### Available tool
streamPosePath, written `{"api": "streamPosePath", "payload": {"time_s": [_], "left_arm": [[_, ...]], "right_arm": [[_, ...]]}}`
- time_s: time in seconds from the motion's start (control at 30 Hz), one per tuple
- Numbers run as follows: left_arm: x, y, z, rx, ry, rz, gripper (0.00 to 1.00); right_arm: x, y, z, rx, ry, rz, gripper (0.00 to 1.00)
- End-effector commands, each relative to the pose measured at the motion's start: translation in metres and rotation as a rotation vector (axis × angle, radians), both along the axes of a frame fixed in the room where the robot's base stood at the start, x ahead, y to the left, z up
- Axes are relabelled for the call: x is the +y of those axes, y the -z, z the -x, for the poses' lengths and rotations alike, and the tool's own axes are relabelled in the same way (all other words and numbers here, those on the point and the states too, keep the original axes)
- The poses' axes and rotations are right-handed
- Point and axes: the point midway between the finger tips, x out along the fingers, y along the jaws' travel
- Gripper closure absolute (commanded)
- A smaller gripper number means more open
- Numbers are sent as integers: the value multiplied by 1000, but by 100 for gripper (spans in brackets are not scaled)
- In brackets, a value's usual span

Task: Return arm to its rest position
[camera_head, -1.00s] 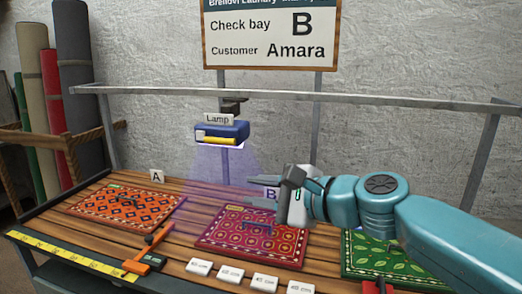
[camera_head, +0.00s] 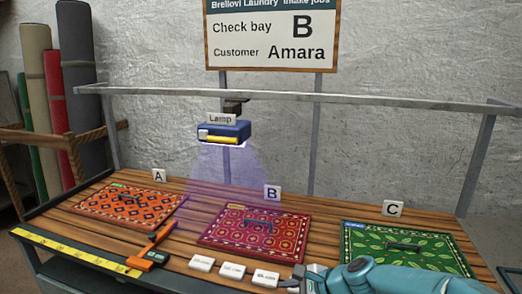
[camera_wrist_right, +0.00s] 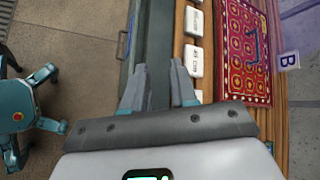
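My right arm (camera_head: 375,278) comes in low from the right in the head view, along the front of the wooden table. Its gripper (camera_head: 288,282) is at the table's front edge, beside the white label blocks (camera_head: 232,269). In the right wrist view, the gripper (camera_wrist_right: 158,72) is open and empty, its two fingers apart above the table's front edge. The label blocks and the red rug B (camera_wrist_right: 248,50) lie to the right of the fingers. My left gripper is not in view.
Orange rug A (camera_head: 130,203), red rug B (camera_head: 256,233) and green rug C (camera_head: 405,250) lie on the table. A lamp (camera_head: 224,132) hangs over B from a rail (camera_head: 300,95). An orange-handled tool (camera_head: 152,255) lies front left. The sign (camera_head: 270,40) reads bay B, Amara.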

Motion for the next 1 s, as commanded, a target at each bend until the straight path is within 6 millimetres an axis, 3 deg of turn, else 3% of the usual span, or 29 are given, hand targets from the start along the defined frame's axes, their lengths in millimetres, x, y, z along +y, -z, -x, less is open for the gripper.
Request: {"api": "streamPosePath", "payload": {"time_s": [0.03,0.17,0.2,0.27,0.4,0.53,0.6,0.73,1.0], "left_arm": [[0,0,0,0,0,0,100],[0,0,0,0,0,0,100],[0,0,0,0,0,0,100],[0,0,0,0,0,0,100],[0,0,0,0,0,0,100],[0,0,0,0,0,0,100],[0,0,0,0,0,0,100],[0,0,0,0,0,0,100],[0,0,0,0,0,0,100]], "right_arm": [[-8,43,14,59,-14,49,73],[-30,139,65,172,-94,192,73],[-36,166,85,200,-134,236,73],[-44,203,119,233,-205,299,73],[-58,272,211,260,-454,425,73],[-58,299,293,145,-779,501,73],[-53,297,313,-11,-950,544,73],[-53,295,298,-230,-1070,629,73],[-53,295,294,-259,-1095,647,73]]}}
